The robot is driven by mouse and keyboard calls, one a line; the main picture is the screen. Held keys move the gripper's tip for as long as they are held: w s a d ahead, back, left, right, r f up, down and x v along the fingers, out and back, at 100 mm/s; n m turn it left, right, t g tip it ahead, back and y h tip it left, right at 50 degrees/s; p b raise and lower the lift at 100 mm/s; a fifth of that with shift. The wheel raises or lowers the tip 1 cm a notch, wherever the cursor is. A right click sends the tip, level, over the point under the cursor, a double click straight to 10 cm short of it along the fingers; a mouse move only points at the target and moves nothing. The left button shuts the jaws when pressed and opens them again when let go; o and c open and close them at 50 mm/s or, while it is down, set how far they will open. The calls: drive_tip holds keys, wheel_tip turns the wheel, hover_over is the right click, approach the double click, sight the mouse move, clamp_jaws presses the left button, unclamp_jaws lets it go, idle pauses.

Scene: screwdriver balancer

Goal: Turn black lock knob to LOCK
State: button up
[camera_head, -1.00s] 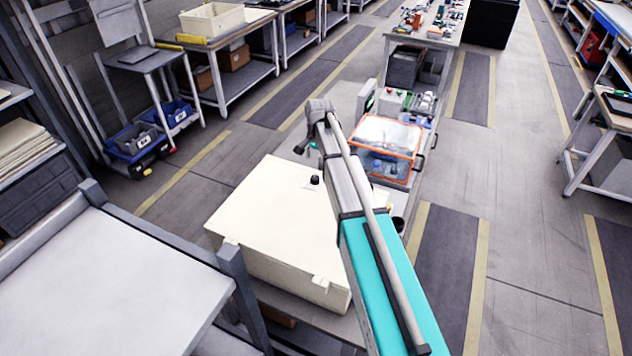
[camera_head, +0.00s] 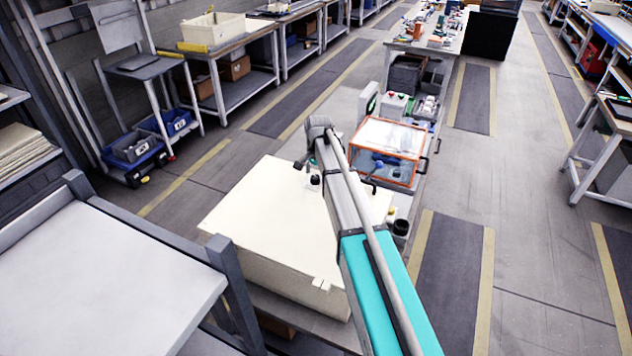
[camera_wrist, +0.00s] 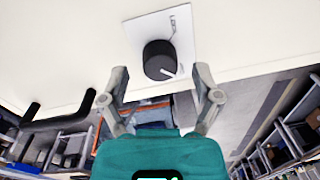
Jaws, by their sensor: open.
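The black lock knob (camera_wrist: 158,58) is a round knob on a pale label plate (camera_wrist: 186,40), fixed to a cream box. Its white pointer mark sits at the lower right in the wrist view, away from the printed lettering (camera_wrist: 173,22) at the top, which is partly legible as LOCK. In the head view the knob (camera_head: 315,180) is small and close to my gripper (camera_head: 309,166). In the wrist view my gripper (camera_wrist: 161,73) is open and empty. Its fingers are spread to either side below the knob, and neither visibly touches it.
The cream box (camera_head: 262,222) sits on a bench. An orange-framed clear case (camera_head: 388,150) stands behind it, to the right of my arm. A black cup (camera_head: 400,228) stands beside the box. A black bar handle (camera_wrist: 62,124) shows at the left in the wrist view.

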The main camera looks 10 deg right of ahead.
drive_tip(key=shift+f+b, duration=0.3)
drive_tip(key=shift+f, duration=0.3)
clamp_jaws()
